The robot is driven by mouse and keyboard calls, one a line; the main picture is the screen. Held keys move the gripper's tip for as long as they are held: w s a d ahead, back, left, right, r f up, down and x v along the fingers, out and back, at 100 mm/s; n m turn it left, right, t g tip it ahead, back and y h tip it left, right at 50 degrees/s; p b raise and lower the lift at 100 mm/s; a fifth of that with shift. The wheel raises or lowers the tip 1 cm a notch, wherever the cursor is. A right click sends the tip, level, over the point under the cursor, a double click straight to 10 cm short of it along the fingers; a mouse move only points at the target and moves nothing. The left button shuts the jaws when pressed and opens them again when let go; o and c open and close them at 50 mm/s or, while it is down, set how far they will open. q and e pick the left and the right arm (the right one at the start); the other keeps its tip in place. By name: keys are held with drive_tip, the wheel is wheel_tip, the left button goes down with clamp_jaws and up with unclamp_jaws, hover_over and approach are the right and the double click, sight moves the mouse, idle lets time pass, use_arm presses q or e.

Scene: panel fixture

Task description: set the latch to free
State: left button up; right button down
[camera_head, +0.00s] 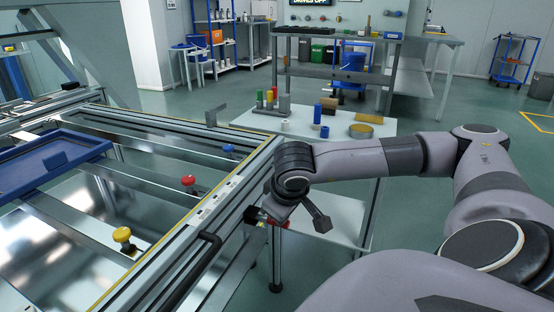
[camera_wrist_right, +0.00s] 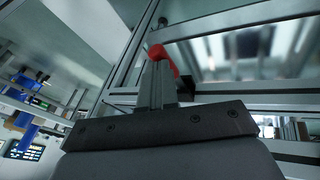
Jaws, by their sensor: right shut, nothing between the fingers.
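A red latch handle (camera_wrist_right: 164,58) lies right at the tips of my right gripper (camera_wrist_right: 157,68) in the right wrist view. The gripper's two fingers are together with nothing between them. The handle slants from upper left to lower right, towards a dark mount (camera_wrist_right: 193,84) on the metal frame. I cannot tell whether handle and fingertips touch. In the head view, a small red part (camera_head: 280,223) shows beside the frame's right rail, below my right wrist; the arm hides most of this spot. My left gripper is in neither view.
The panel frame (camera_head: 186,232) has yellow (camera_head: 122,235), red (camera_head: 188,180) and blue (camera_head: 228,148) knobs and a blue tray (camera_head: 40,162). A black bar handle (camera_head: 196,262) is on its near right side. A white table (camera_head: 342,131) with small parts stands behind my right arm.

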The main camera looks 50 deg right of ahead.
drive_tip(key=shift+w+d+f, duration=0.1)
drive_tip(key=shift+d+f, duration=0.1)
drive_tip(key=shift+d, duration=0.6)
drive_tip(key=shift+w+d, duration=0.35)
drive_tip(key=shift+d, duration=0.25)
idle(1.0)
drive_tip(key=shift+a, duration=0.1)
idle(1.1)
drive_tip(key=shift+w+a+p, duration=0.3)
drive_tip(key=shift+w+a, duration=0.15)
drive_tip(key=shift+a, duration=0.05)
drive_tip(key=shift+w, duration=0.15)
drive_tip(key=shift+r, duration=0.15)
